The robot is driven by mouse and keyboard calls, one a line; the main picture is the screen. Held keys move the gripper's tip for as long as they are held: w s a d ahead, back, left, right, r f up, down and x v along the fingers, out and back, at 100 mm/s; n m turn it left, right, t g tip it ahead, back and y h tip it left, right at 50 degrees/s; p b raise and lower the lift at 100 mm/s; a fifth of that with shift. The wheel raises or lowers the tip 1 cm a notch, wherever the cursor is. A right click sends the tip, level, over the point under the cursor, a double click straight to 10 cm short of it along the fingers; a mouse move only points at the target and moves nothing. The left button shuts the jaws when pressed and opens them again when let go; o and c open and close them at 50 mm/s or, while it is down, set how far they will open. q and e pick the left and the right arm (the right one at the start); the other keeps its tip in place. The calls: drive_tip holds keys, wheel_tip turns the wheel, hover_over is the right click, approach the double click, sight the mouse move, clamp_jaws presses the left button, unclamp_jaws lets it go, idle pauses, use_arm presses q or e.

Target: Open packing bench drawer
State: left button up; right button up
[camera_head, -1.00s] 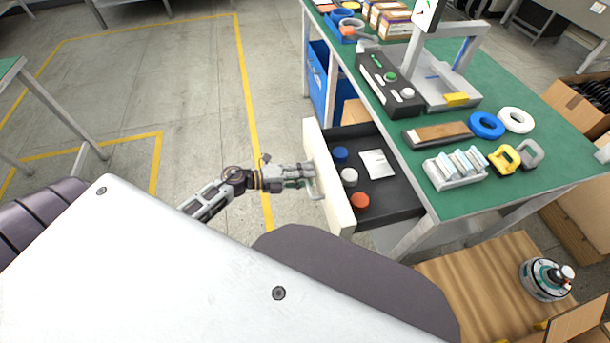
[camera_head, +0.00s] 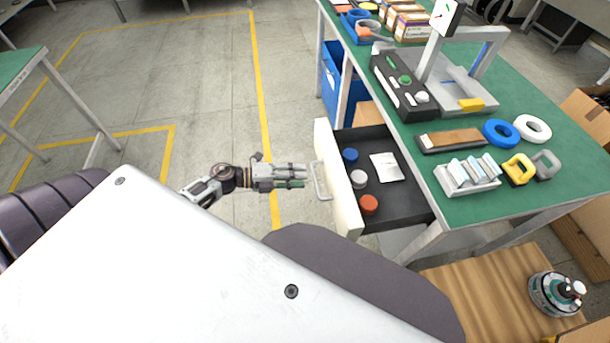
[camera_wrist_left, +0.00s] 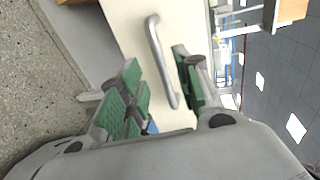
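The packing bench drawer (camera_head: 341,190) is pulled out from the bench, its white front facing left. Inside lie a blue, a white and a red round piece and a white packet. A grey bar handle (camera_head: 321,181) is on the drawer front; it also shows in the left wrist view (camera_wrist_left: 160,62). My left gripper (camera_head: 304,176) is just left of the handle and apart from it. In the left wrist view my left gripper (camera_wrist_left: 160,85) has its green-padded fingers spread, with the handle seen between and beyond them. My right gripper is not in view.
The green-topped bench (camera_head: 510,190) carries a black and grey device (camera_head: 402,88), rings, a rack and boxes. A wooden pallet-like surface (camera_head: 470,295) with a round device (camera_head: 555,293) is at lower right. Floor left of the drawer is clear.

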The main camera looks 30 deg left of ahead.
use_arm(q)
drive_tip(key=v, duration=0.6)
idle(0.9)
